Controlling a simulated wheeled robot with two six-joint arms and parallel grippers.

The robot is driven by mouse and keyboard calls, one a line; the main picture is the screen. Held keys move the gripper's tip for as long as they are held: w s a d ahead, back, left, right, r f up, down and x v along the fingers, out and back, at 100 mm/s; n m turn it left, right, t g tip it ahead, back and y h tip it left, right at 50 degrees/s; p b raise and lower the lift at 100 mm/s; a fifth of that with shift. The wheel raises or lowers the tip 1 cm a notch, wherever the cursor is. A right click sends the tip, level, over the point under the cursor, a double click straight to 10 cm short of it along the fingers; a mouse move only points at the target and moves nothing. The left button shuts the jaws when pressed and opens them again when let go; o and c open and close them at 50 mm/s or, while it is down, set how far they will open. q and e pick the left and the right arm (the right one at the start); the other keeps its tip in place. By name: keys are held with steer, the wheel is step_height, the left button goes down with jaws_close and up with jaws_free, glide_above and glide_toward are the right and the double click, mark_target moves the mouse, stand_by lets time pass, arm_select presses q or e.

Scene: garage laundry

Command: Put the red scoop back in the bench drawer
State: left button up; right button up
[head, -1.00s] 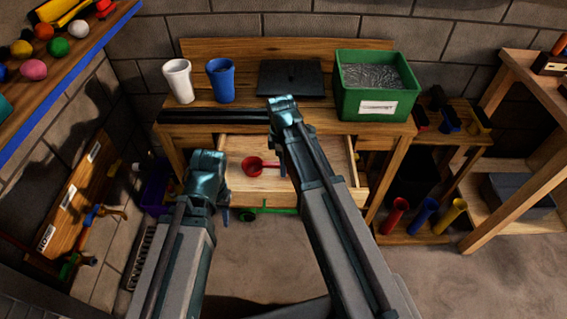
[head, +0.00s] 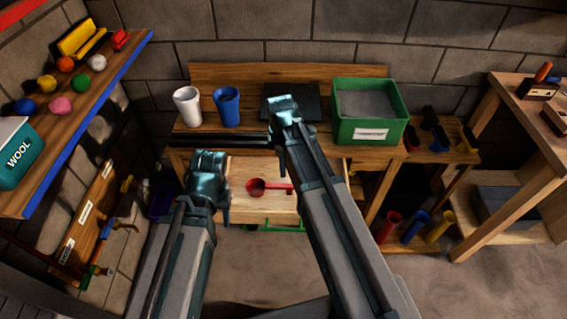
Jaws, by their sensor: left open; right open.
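The red scoop (head: 258,187) lies inside the open bench drawer (head: 262,209), its bowl to the left and its handle pointing right. My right arm hides part of the drawer and perhaps the handle's end. My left gripper (head: 210,172) is open and empty, in front of the drawer's left side, apart from the scoop in the picture. My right gripper (head: 284,108) is open and empty, seen over the bench's front edge, above the scoop in the picture. The wooden bench (head: 236,140) stands behind the drawer.
On the bench are a white cup (head: 187,107), a blue cup (head: 228,108), a dark flat box (head: 303,100) and a green bin (head: 370,112). A blue-edged shelf (head: 85,105) is at left. Another wooden rack (head: 475,232) stands at right. The floor in front is clear.

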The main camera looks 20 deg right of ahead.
steer(key=s+a+m, duration=1)
steer(key=s+m, duration=0.1)
steer(key=s, duration=0.3)
steer(key=shift+s+h, duration=0.2)
steer(key=shift+h, duration=0.2)
steer(key=shift+a+r, duration=0.1)
steer(key=shift+r, duration=0.15)
stand_by(0.4)
